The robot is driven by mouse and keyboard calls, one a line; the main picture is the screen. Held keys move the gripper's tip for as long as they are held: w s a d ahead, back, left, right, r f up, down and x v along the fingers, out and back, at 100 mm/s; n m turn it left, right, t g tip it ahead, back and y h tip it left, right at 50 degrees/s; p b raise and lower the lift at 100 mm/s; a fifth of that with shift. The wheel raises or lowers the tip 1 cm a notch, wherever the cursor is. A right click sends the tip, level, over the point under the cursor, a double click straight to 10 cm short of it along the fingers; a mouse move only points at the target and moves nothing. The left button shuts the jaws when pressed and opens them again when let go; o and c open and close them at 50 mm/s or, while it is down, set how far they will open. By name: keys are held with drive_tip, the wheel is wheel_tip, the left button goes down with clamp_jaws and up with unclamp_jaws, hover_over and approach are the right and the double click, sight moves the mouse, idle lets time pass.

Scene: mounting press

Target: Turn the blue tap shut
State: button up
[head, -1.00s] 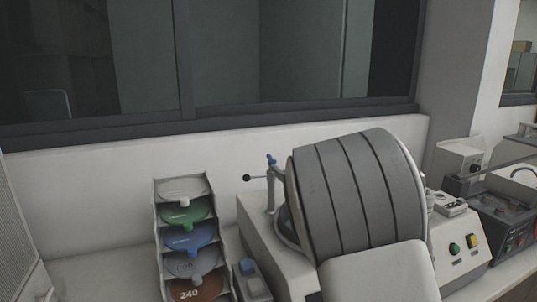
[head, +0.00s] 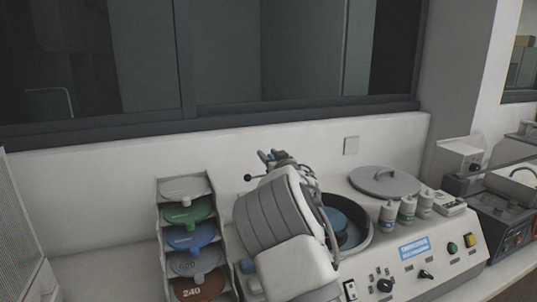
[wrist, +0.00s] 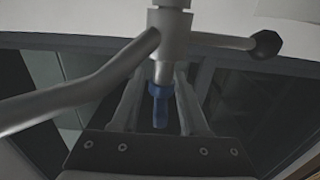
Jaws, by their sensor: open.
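The blue tap (wrist: 160,104) shows in the wrist view as a small blue handle below a grey metal pipe fitting (wrist: 169,38). My gripper (wrist: 158,80) is open, with one finger on each side of the tap and gaps visible between them. In the head view my gripper (head: 270,156) is at the tap behind the machine, left of its bowl. The tap is mostly hidden there by the gripper and arm. I cannot tell whether either finger touches it.
A black-knobbed lever (head: 247,178) sticks out left of the tap. A rack of coloured discs (head: 159,228) stands at the left. The machine's round bowl (head: 360,243), a grey lid (head: 384,182) and several bottles (head: 407,208) are at the right. A wall is behind.

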clamp_jaws()
idle(0.3)
